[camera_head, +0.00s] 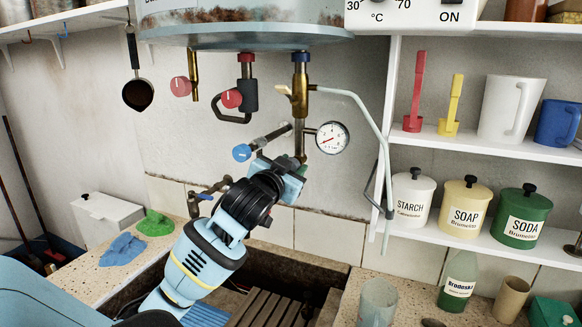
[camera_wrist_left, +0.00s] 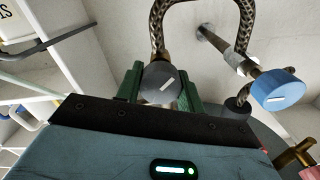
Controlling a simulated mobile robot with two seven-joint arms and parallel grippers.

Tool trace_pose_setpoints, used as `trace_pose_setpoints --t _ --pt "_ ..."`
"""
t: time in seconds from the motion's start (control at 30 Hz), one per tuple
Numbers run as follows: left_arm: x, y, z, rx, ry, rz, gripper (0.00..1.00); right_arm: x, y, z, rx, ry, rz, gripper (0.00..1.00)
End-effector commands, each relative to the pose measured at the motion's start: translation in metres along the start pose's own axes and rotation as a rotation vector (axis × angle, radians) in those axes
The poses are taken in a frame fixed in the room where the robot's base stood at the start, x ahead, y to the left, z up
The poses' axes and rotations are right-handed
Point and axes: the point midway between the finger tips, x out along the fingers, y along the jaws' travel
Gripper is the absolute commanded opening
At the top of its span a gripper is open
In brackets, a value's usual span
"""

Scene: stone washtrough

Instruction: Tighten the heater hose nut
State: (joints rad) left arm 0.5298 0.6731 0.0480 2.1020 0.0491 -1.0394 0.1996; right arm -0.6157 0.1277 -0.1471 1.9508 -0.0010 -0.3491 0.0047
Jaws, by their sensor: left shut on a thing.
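My left gripper (camera_head: 292,168) reaches up from the lower left to the pipework under the heater (camera_head: 250,32). A braided hose (camera_wrist_left: 158,28) runs up from behind the nut and loops over to the right. In the head view the gripper hides the nut. A brass valve (camera_head: 300,92) with a blue collar stands above the gripper. My right gripper is in neither view.
A pressure gauge (camera_head: 332,137) sits close to the gripper's right. A blue-knobbed tap (camera_head: 242,152) is close on its left; its knob (camera_wrist_left: 278,90) shows in the wrist view. A grey bent pipe (camera_head: 372,115) and shelves with jars (camera_head: 464,204) stand right. The stone trough (camera_head: 325,262) is below.

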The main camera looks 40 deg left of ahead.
Motion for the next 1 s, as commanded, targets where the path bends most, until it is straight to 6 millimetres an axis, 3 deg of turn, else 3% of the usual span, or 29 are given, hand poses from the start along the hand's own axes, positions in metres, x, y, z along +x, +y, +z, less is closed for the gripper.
trace_pose_setpoints --t 1.0 --pt "0.0000 0.0011 0.0009 0.934 -0.001 0.000 0.15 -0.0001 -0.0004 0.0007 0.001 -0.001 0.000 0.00"
